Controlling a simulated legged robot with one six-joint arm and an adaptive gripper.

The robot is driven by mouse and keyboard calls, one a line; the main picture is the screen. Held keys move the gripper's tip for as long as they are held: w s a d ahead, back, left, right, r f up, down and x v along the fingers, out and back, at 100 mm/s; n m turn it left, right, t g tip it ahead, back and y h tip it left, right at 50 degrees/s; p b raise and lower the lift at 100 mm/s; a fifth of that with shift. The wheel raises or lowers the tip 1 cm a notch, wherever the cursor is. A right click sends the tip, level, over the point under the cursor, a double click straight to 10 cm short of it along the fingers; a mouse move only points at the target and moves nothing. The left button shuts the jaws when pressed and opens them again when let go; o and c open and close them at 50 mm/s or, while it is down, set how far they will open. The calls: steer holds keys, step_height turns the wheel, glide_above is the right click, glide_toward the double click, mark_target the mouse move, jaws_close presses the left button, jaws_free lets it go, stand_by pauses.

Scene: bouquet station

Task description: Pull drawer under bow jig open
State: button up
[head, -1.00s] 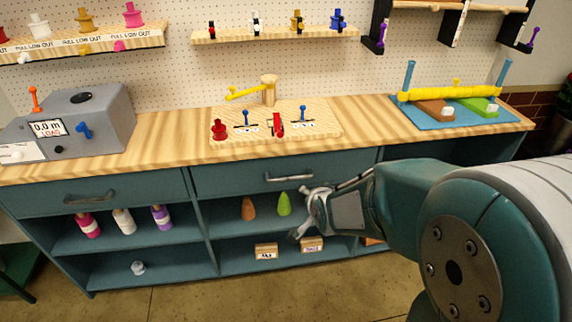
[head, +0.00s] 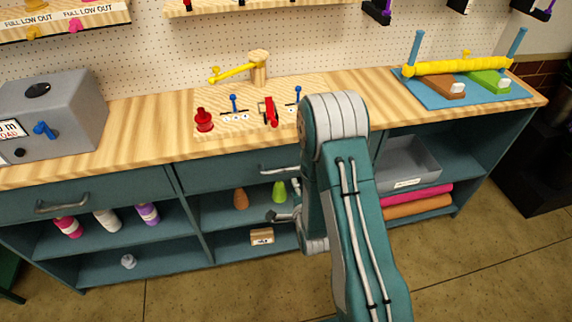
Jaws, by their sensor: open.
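The bow jig (head: 228,124) is a pale wooden board on the worktop with red and blue fittings and a yellow arm on a post. The teal drawer (head: 218,178) below it looks flush with the cabinet front. Its grey bar handle (head: 278,169) shows only at its left part; my arm hides the rest. My gripper (head: 278,215) is open, below the handle and in front of the middle shelf opening. It appears apart from the handle. My arm hides part of the gripper.
A left drawer has its own handle (head: 62,206). Bottles (head: 107,220) stand below it. An orange cone (head: 241,198) and a green cone (head: 279,191) stand on the middle shelf near my gripper. A grey bin (head: 408,165) sits at right. The floor in front is clear.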

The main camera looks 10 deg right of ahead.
mark_target(288, 170)
steer(key=x, duration=1)
steer(key=shift+w, duration=0.25)
jaws_close()
